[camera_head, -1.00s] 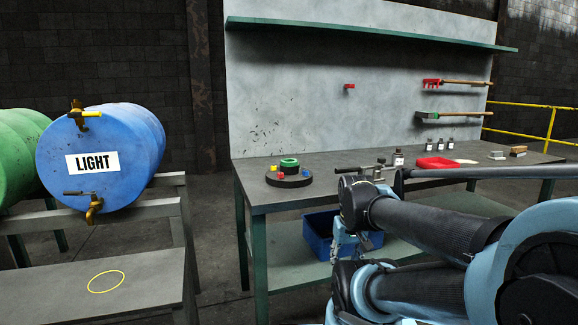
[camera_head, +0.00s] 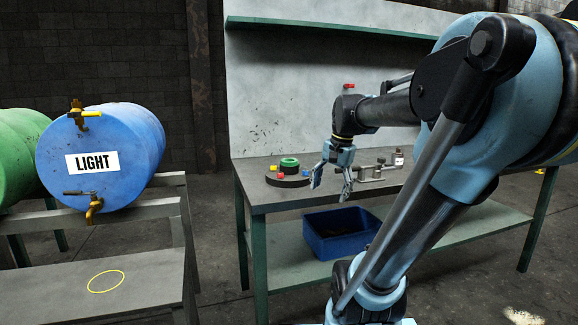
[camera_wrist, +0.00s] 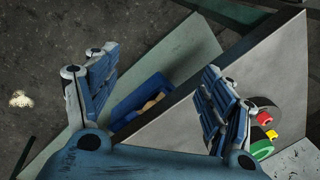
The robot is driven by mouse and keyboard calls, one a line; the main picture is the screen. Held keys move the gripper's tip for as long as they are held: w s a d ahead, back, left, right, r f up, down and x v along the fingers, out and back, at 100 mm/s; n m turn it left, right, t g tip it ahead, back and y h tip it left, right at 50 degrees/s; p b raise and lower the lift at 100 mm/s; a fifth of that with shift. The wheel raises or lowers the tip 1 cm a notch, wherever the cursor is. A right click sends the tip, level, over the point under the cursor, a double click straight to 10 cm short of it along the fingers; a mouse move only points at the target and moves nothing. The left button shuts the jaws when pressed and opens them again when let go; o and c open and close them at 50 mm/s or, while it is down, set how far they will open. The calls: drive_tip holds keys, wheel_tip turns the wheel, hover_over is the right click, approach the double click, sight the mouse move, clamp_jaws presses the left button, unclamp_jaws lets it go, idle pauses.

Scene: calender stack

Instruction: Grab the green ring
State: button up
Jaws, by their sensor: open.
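The green ring (camera_head: 289,162) sits on top of a dark round base (camera_head: 288,180) on the workbench, towards its left end. The ring also shows in the wrist view (camera_wrist: 262,149), at the lower right beside one finger. My gripper (camera_head: 330,187) is open and empty. In the head view it hangs to the right of the ring, apart from it, near the bench's front edge. In the wrist view my gripper (camera_wrist: 160,95) has its fingers spread wide, with the bench edge and the floor side between and beyond them.
A red piece (camera_head: 280,176) and a yellow piece (camera_wrist: 271,134) are by the ring on the base. A metal fixture (camera_head: 375,171) and a bottle (camera_head: 398,157) stand on the bench to the right. A blue bin (camera_head: 340,240) sits on the lower shelf. A blue barrel (camera_head: 110,150) is at left.

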drive_tip(key=w+a+r+m+y, duration=0.1)
drive_tip(key=w+r+m, duration=0.4)
drive_tip(key=w, duration=0.4)
drive_tip(key=w+a+r+m+y, duration=0.1)
drive_tip(key=w+r+m, duration=0.3)
drive_tip(key=w+r, duration=0.4)
drive_tip(key=w+a+r+m+y, duration=0.1)
drive_tip(key=w+r+m, duration=0.4)
drive_tip(key=w, duration=0.5)
drive_tip(key=shift+n+g, duration=0.4)
drive_tip(key=shift+n, duration=0.1)
drive_tip(key=shift+x, duration=8.5)
drive_tip(key=shift+w, duration=0.15)
drive_tip(key=c, duration=1.1)
